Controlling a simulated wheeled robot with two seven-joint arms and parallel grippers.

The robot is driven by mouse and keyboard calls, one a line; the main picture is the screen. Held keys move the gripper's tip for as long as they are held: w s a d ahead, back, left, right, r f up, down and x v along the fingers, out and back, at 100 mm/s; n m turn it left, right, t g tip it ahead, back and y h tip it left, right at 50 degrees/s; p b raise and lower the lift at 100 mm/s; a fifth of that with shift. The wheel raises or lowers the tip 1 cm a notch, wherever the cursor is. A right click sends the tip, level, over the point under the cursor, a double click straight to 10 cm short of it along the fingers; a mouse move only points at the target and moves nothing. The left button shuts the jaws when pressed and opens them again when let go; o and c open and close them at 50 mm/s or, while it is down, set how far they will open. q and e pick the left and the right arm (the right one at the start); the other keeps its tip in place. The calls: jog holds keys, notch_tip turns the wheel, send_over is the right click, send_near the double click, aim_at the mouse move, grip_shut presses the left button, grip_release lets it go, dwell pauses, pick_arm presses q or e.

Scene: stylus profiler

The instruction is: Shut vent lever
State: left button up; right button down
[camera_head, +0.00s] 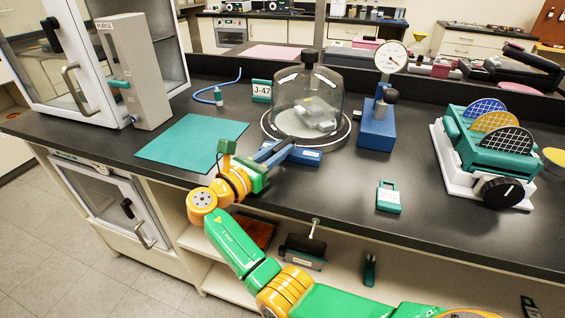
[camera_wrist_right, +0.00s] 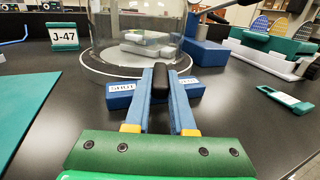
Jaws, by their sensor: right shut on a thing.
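The vent lever (camera_wrist_right: 160,78) is a short black handle above a blue block (camera_wrist_right: 202,87) with white labels, in front of the glass bell jar. My right gripper (camera_wrist_right: 161,72) is shut on the lever, one blue finger on each side of it. In the head view my right gripper (camera_head: 284,146) reaches over the blue block (camera_head: 309,157), and its fingers hide most of the lever. The label on the left of the block seems to read SHUT; the right one is too small to read surely. My left gripper is not in view.
The bell jar (camera_head: 308,95) stands on a round base just behind the block. A J-47 sign (camera_head: 261,90), a teal mat (camera_head: 191,142) and a grey box lie to the left. A blue dial gauge stand (camera_head: 376,125), a teal tag (camera_head: 389,196) and a wafer rack (camera_head: 487,150) are to the right.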

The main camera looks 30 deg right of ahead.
aim_at(272, 153)
jog(key=shift+w+f+m+g+h+b, duration=0.1)
jog(key=shift+w+m+g+h+b, duration=0.15)
jog(key=shift+m+g+b, duration=0.55)
jog(key=c, duration=0.8)
grip_release()
jog(key=shift+o, duration=0.2)
jog(key=b+v, duration=0.2)
jog(key=v, duration=0.4)
jog(key=shift+a, duration=0.35)
jog(key=shift+s+a, duration=0.1)
jog(key=shift+a, duration=0.1)
